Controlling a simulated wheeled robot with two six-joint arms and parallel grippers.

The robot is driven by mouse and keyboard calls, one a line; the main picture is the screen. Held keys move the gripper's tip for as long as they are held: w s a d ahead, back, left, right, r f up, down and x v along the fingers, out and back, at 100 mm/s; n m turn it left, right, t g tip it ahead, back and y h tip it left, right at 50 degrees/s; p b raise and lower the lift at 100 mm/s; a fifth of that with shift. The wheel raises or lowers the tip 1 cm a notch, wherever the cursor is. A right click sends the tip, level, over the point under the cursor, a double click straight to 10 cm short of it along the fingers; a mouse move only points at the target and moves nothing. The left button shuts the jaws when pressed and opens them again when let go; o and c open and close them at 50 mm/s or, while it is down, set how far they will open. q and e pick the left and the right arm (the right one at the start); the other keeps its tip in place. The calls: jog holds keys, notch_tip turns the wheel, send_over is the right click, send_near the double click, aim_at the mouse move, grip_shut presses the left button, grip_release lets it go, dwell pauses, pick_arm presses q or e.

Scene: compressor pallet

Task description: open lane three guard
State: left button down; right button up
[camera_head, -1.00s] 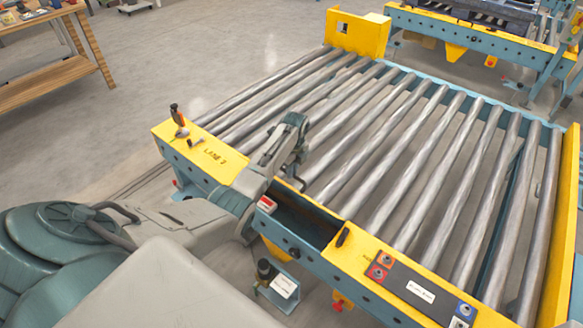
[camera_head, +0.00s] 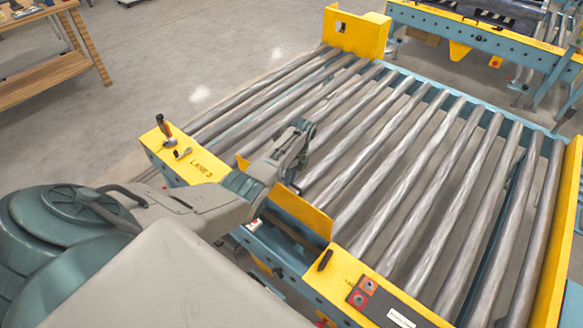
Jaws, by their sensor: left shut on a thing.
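The yellow guard panel (camera_head: 303,214) stands up along the roller side of a dark slot in the yellow top of the near conveyor rail, beside the "LANE 3" lettering (camera_head: 201,167). My left gripper (camera_head: 292,186) reaches over the rail from the left. It is shut at the panel's upper edge, and the panel is the thing it appears to hold. The fingertips are small, and my arm hides the panel's left part. My right gripper is not in view.
A black handle (camera_head: 325,260) and a control panel with red buttons (camera_head: 378,304) are to the right. Grey rollers (camera_head: 390,170) fill the conveyor bed behind.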

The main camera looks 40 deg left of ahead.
pick_arm(q)
jog(key=shift+s+d+f, duration=0.2)
jog(key=shift+s+f, duration=0.15)
jog(key=shift+f, duration=0.15)
jog(key=c, duration=1.5)
grip_release()
jog(key=shift+w, duration=0.1)
jog(key=shift+o, duration=0.2)
jog(key=shift+w+a, duration=0.15)
jog(key=shift+a, duration=0.05)
jog(key=v, duration=1)
jog(key=shift+w+r+b, duration=0.2)
jog(key=shift+r+b, duration=0.15)
jog(key=shift+b, duration=0.1)
jog(key=shift+s+f, duration=0.1)
